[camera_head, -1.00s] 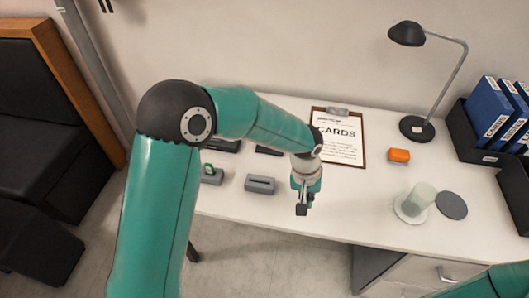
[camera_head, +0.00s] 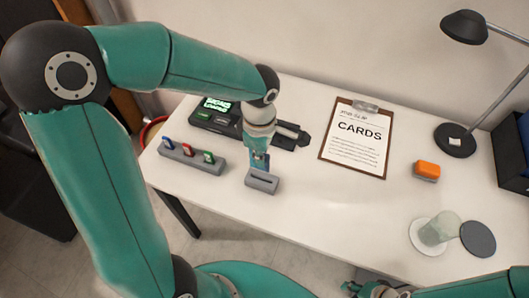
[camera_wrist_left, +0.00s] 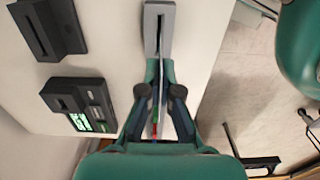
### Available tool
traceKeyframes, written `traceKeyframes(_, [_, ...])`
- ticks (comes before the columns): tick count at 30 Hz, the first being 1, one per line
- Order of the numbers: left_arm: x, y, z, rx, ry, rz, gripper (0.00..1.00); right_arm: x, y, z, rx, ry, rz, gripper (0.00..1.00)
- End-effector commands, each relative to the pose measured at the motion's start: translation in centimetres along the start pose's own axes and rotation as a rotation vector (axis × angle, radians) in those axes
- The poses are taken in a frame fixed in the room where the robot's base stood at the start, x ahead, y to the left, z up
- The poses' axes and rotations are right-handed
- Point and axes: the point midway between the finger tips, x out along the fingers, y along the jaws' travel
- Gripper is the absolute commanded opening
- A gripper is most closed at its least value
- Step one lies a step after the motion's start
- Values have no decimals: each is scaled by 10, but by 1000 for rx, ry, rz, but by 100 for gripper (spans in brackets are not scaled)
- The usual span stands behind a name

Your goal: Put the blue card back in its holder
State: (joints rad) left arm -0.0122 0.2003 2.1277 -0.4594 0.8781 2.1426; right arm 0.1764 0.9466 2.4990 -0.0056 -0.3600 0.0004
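My left gripper (camera_head: 259,166) points down just over this holder. My right gripper (camera_head: 368,289) shows only partly at the bottom edge.
A black device with a lit green screen (camera_head: 215,112) and a black slotted unit (camera_head: 290,135) stand behind. A clipboard (camera_head: 355,140), orange block (camera_head: 427,170), glass (camera_head: 440,230) and lamp (camera_head: 455,140) are to the right. The table front centre is clear.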

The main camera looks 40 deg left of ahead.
Motion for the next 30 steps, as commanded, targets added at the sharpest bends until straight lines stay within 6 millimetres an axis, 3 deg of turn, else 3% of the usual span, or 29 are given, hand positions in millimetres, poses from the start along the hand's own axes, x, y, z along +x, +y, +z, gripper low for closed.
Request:
traceKeyframes(15, [49,3,5,15,0,0,0,32,12,0,0,0,0,35])
traceKeyframes(30, [56,3,5,16,0,1,0,41,15,0,0,0,0,35])
